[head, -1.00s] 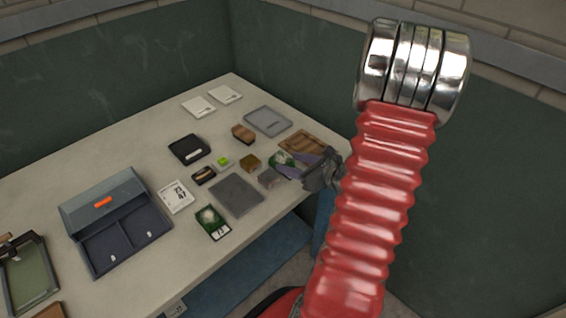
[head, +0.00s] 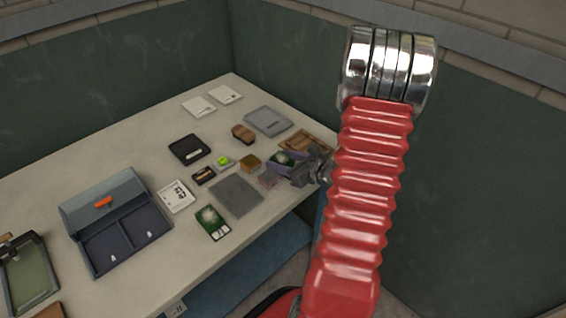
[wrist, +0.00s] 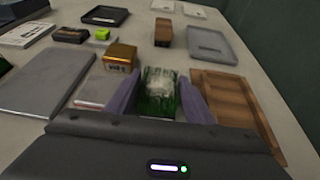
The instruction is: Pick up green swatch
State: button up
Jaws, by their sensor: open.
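A green turf-like swatch with a pale centre (wrist: 158,84) lies on the table between my gripper's two fingers in the wrist view. It also shows in the head view (head: 283,158), partly covered by the fingers. My gripper (wrist: 157,94) is open, with one purple-grey finger on each side of the swatch. In the head view my gripper (head: 286,161) is low at the table's right side. I cannot tell whether the fingers touch the swatch. Another green card with a pale spot (head: 211,220) lies near the table's front edge.
A gold-brown block (wrist: 121,56) stands close left of the swatch, and a brown wooden tray (wrist: 232,97) lies close right. A grey slab (head: 236,195), a grey tray (head: 267,121) and a bright green cube (head: 223,160) are nearby. The open grey case (head: 114,220) is farther left.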

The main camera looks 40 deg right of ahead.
aim_at(282, 159)
jog(key=shift+c, duration=0.6)
jog(key=c, duration=0.5)
jog(key=shift+c, duration=0.2)
jog(key=shift+r, duration=0.15)
jog(key=shift+r, duration=4.85)
